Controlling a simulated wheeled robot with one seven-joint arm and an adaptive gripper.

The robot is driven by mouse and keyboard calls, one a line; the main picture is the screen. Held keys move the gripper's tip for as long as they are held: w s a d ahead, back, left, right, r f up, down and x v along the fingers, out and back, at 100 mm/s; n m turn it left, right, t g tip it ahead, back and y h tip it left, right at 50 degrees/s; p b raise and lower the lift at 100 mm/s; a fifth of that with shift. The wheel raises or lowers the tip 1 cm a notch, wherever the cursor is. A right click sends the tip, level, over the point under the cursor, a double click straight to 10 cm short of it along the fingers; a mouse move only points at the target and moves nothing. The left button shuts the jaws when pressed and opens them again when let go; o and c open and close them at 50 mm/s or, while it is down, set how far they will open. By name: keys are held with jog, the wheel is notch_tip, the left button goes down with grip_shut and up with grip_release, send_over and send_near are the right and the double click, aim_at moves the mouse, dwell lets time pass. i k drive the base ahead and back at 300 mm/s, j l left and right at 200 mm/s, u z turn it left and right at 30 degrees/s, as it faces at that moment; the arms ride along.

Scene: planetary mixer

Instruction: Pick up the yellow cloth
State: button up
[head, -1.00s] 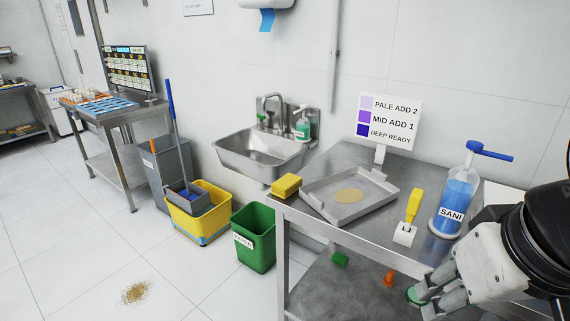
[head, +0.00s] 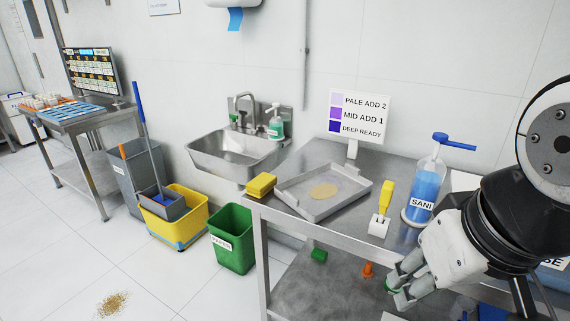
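A thick yellow block-like piece (head: 261,185), which looks like the folded yellow cloth, lies on the front left corner of the steel table, left of a shallow metal tray (head: 290,201). My gripper (head: 396,282) is at the lower right of the head view, in front of the table's front edge and well to the right of the cloth. Its fingers are apart, and I see nothing held. A small green thing shows between the fingertips and seems to be on the shelf below.
The tray holds a tan disc. A green bin (head: 232,240) and yellow bucket (head: 172,231) stand on the floor at left.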

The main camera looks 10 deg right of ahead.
aim_at(259, 186)
jog(key=i+j, duration=0.45)
jog(key=i, duration=0.15)
jog(key=i+j, duration=0.45)
jog(key=i, duration=0.15)
